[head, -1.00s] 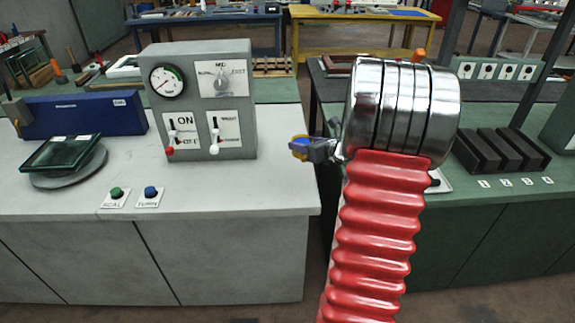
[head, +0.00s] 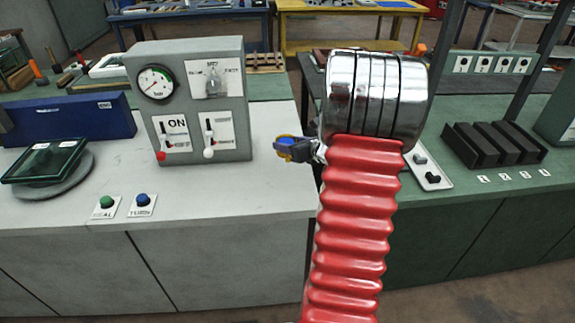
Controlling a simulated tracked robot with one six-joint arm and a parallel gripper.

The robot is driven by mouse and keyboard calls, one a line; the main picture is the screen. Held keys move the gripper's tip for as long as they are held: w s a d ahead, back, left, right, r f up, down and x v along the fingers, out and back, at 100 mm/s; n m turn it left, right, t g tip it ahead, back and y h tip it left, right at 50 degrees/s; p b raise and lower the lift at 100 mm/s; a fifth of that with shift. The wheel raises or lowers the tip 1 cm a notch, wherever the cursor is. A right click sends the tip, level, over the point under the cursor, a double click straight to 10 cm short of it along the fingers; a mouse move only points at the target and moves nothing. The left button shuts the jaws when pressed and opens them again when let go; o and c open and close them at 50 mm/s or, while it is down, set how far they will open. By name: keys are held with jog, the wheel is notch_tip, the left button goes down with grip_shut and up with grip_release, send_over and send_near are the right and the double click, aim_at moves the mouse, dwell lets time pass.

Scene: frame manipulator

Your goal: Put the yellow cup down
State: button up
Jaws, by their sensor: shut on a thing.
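My gripper (head: 287,151) is small in the head view, at the left side of my shiny wrist, over the right part of the white bench (head: 262,190). The fingers hide most of the cup. The cup appears to be held above the bench top, but its exact height is hard to tell.
A grey control box (head: 190,100) with a gauge and levers stands left of my gripper. Green (head: 107,203) and blue (head: 143,201) buttons sit near the front edge. A glass plate (head: 45,160) lies far left. The right bench holds black blocks (head: 490,145).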

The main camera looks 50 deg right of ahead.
jog(key=shift+f, duration=1.85)
jog(key=shift+f, duration=1.9)
jog(key=o, duration=1.1)
jog(key=shift+c, duration=0.2)
jog(key=shift+s, duration=0.1)
jog(key=v, duration=1.2)
jog(key=shift+r, duration=0.1)
jog(key=shift+a, duration=0.1)
